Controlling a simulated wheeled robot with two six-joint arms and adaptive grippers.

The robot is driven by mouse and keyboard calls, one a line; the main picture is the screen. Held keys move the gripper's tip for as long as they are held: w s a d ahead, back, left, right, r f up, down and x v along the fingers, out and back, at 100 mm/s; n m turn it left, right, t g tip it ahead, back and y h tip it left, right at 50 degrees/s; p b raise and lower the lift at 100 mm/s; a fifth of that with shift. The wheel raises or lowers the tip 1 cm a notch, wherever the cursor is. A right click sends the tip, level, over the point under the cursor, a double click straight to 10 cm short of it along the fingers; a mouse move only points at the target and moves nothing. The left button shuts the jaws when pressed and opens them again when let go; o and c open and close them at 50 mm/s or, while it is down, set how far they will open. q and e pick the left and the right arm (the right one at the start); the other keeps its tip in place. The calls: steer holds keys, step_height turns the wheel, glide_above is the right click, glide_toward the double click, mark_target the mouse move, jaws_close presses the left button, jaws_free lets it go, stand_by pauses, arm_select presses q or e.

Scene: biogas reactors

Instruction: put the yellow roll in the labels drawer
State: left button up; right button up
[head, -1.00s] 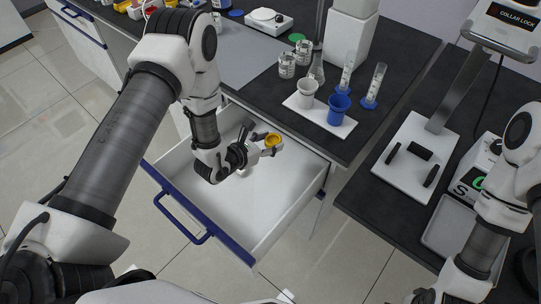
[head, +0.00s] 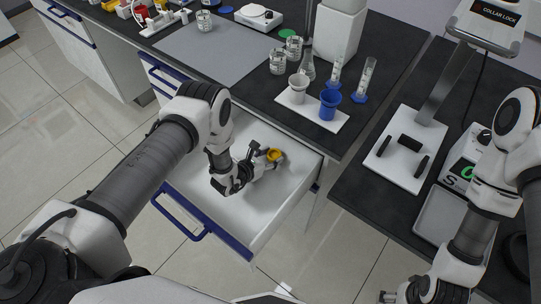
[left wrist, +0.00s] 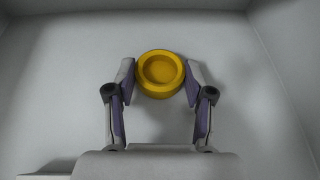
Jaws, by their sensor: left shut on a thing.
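The yellow roll (head: 274,155) is between the fingertips of my left gripper (head: 268,157), which is shut on it. In the left wrist view the roll (left wrist: 160,73) shows as a round yellow ring between the two fingers (left wrist: 160,84). The open drawer (head: 205,243), white inside with a blue front, lies around and below the left gripper. The gripper is inside the drawer's outline, and the drawer's floor and walls show behind the roll in the wrist view. Any label on the drawer is not readable. My right gripper (head: 405,296) shows partly at the bottom edge; its fingers are unclear.
A collar-lock stand (head: 408,150) and a scale (head: 462,165) stand on the right bench.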

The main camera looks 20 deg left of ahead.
arm_select(q)
steer(key=shift+f, duration=0.15)
steer(key=o, duration=0.9)
steer(key=shift+o, duration=0.2)
steer(key=shift+r, duration=0.3)
steer(key=v, duration=0.7)
steer(key=shift+s+a, duration=0.1)
steer(key=shift+s, duration=0.15)
